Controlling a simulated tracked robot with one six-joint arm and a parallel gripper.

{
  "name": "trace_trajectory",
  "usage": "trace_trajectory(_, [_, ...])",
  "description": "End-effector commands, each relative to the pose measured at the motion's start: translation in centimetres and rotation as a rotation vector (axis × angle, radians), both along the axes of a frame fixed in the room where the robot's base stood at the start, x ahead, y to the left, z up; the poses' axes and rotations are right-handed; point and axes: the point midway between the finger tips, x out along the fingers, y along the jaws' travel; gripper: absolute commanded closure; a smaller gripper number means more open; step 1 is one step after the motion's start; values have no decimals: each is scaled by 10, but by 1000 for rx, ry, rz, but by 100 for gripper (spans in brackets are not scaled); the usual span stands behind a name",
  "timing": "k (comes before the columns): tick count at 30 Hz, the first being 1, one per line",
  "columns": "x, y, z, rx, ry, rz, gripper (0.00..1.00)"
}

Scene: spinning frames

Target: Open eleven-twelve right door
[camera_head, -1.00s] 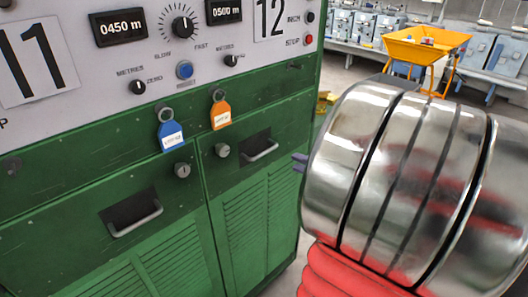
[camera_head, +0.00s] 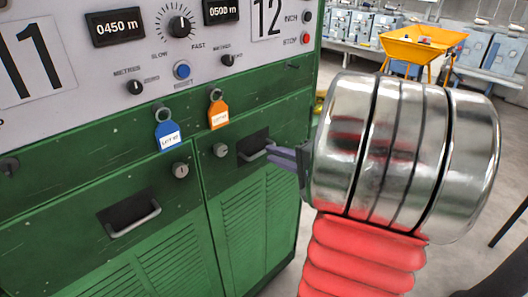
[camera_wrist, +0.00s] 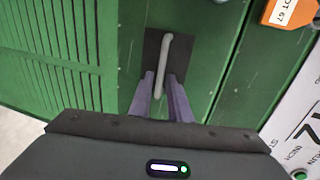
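The green cabinet marked 11 and 12 has a left door (camera_head: 165,265) and a right door (camera_head: 255,215), both flush with the front. The right door's grey bar handle (camera_head: 253,155) sits in a dark recess; it also shows in the wrist view (camera_wrist: 163,60). My gripper (camera_head: 269,149) is at this handle. In the wrist view my gripper (camera_wrist: 161,80) has its two purple-grey fingers apart, one on each side of the handle's near end. I cannot tell whether either finger touches the bar.
Key locks (camera_head: 221,150) sit beside the handles. A blue tag (camera_head: 167,136) and an orange tag (camera_head: 218,115) hang above the doors. A yellow hopper cart (camera_head: 422,45) stands behind on the right. Grey floor is clear right of the cabinet.

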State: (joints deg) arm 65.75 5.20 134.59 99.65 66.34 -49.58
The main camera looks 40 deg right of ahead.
Motion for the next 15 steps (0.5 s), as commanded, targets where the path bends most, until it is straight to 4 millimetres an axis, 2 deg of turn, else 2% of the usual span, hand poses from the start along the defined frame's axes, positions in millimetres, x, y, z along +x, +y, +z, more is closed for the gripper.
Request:
trace_trajectory(9, [37,2,-8,1,0,4,83])
trace_trajectory(15, [47,2,-10,0,0,1,83])
